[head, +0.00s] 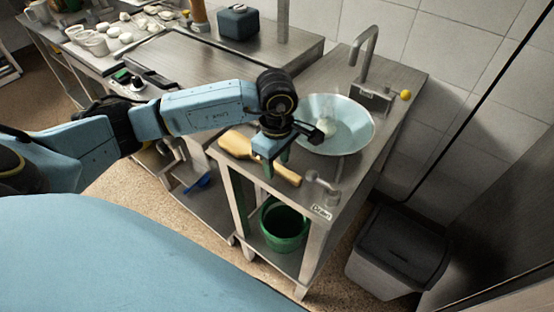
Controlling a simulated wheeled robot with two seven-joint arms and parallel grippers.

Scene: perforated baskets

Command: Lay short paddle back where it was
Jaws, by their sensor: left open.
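The short wooden paddle (237,144) lies on the steel counter (345,172) in front of the sink basin (352,130). Its broad end points left and its handle runs to the lower right. My left gripper (277,164) is open, pointing down over the middle of the paddle, and hides part of it. I cannot tell whether the fingers touch the paddle. My right gripper is not in view.
A faucet (367,48) stands behind the basin, and a small tap fitting (322,186) is close to the handle's end. A green bucket (284,228) sits on the shelf below. A grey bin (398,250) stands on the floor at right.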

